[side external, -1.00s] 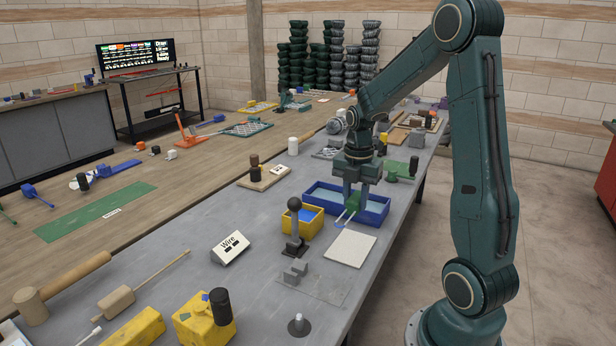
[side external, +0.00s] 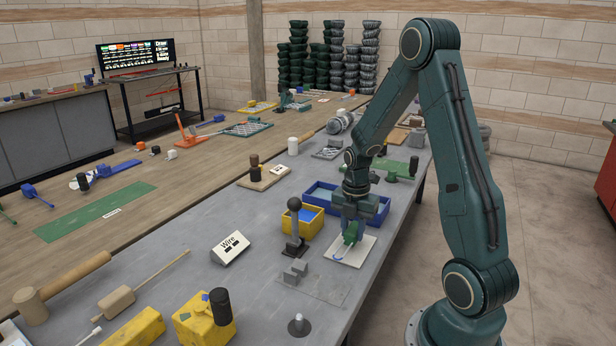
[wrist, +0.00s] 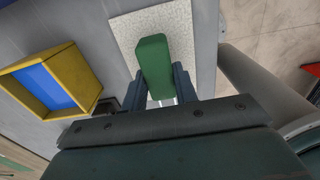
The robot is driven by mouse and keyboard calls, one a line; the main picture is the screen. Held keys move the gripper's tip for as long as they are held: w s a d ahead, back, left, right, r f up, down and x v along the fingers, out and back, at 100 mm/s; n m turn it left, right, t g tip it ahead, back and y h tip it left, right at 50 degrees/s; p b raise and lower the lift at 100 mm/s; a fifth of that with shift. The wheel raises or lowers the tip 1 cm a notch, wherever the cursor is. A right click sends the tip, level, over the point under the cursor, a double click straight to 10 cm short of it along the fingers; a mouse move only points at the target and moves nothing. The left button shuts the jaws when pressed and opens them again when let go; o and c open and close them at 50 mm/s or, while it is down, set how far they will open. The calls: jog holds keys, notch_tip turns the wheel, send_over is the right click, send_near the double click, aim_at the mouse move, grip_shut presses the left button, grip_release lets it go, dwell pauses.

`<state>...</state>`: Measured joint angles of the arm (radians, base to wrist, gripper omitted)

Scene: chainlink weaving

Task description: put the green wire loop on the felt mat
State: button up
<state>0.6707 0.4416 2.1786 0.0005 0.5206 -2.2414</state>
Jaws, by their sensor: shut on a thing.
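The felt mat (side external: 368,247) is a pale speckled square on the grey bench; it also shows in the wrist view (wrist: 130,30). My gripper (side external: 352,234) is over the mat and shut on a solid-looking green piece, which I take for the green wire loop (wrist: 155,68). In the wrist view the piece sits upright between my two fingers, against the mat behind it. In the side view a thin blue curved part shows just below it. My gripper hides much of the mat, and I cannot tell whether the piece touches it.
A blue-walled tray (side external: 318,187) stands just behind my gripper. Grey blocks (side external: 297,270) lie in front. The bench edge is close on the right.

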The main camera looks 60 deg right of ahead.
aim_at(353, 229)
jog(key=shift+f, duration=0.65)
jog(key=shift+f, duration=0.15)
jog(key=o, duration=1)
notch_tip(353, 229, up, 12)
dwell(0.5)
